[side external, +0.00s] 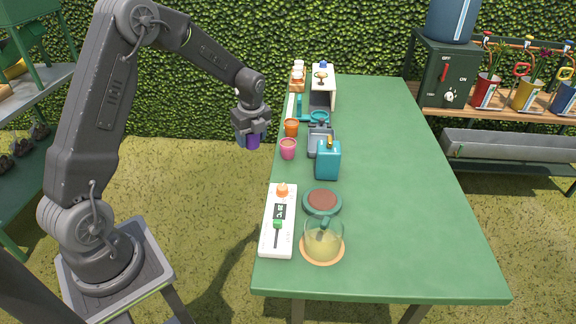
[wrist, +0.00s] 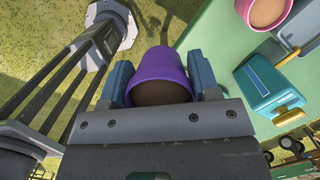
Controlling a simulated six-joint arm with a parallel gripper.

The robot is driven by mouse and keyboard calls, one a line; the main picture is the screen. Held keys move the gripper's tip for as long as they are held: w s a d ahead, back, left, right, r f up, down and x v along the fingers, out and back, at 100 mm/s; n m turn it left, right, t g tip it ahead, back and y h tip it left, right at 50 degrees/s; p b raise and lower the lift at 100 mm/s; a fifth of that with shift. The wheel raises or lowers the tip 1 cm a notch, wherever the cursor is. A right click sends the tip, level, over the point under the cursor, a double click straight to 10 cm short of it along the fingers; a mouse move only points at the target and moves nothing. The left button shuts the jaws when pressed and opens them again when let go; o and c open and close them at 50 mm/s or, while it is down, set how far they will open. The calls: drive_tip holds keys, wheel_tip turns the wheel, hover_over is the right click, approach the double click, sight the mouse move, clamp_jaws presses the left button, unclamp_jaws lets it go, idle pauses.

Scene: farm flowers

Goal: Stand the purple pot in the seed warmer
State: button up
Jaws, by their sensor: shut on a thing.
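The purple pot (side external: 253,142) is in my gripper (side external: 251,131), held upright in the air just off the left edge of the green table. In the wrist view the pot (wrist: 160,66) sits between the two blue-grey fingers, with a brown fill inside. Which thing is the seed warmer is not certain. A white panel (side external: 270,238) with an orange knob, display and green slider lies at the near left of the table. Beside it is a teal round dish with a brown disc (side external: 322,201). My gripper is well behind both, to their left.
An orange pot (side external: 292,127) and a pink pot (side external: 288,148) stand near the table's left edge, close to my gripper. A teal container (side external: 328,160), a grey tray (side external: 314,143) and a glass jug (side external: 323,238) stand nearby. The table's right side (side external: 410,190) is clear.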

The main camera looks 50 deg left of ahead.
drive_tip(key=w+d+r+m, duration=0.2)
drive_tip(key=w+d+m, duration=0.1)
drive_tip(key=d, duration=0.8)
hover_over(321, 196)
drive_tip(key=shift+m, duration=0.3)
drive_tip(key=f, duration=0.6)
drive_tip(key=shift+s, duration=0.2)
drive_tip(key=shift+w+d+f, duration=0.15)
drive_tip(key=shift+d+f, duration=0.15)
drive_tip(key=shift+f, duration=2)
drive_tip(key=shift+f, duration=0.1)
drive_tip(key=o, duration=0.9)
drive_tip(key=shift+o, duration=0.2)
